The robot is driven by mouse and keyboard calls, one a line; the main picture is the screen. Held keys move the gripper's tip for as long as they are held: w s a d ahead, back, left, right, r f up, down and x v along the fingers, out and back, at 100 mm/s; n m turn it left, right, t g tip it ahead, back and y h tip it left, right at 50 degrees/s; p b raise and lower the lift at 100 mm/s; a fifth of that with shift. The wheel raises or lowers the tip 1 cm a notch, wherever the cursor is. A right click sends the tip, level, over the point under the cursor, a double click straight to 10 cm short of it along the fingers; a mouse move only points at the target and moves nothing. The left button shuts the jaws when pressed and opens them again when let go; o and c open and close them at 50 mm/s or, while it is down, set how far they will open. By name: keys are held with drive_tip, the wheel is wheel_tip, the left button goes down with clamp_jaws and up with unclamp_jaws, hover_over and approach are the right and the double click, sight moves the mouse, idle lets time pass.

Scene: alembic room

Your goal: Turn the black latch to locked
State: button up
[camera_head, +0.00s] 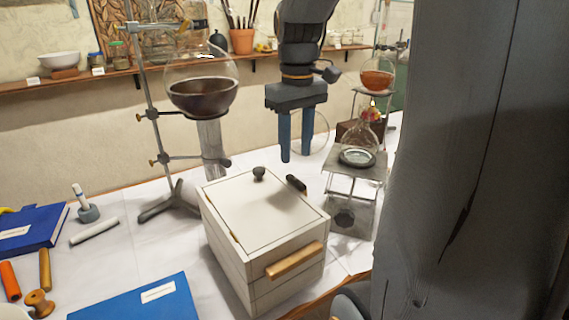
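A white wooden box (225,230) stands on the table, its lid closed. A small black bar, which looks like the black latch (296,184), sits at the lid's far right edge, lying slantwise along that edge. I cannot tell from this view whether it is locked. A round black knob (259,174) stands on the lid left of it. My gripper (296,157) points down above the far right side of the box, over the latch and apart from it. Its two blue fingers are parted with nothing between them.
A metal stand with a dark-filled flask (203,95) is behind the box. A small rack (352,180) with glassware stands close to its right. A wooden handle (294,260) juts from the box front. Blue books (140,300) lie at left. A dark post blocks the right side.

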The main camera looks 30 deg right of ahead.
sight(295, 179)
drive_tip(key=shift+w+d, duration=0.15)
drive_tip(key=shift+w, duration=0.1)
drive_tip(key=shift+f, duration=0.2)
wheel_tip(295, 179, down, 7)
drive_tip(key=shift+p, duration=0.4)
clamp_jaws()
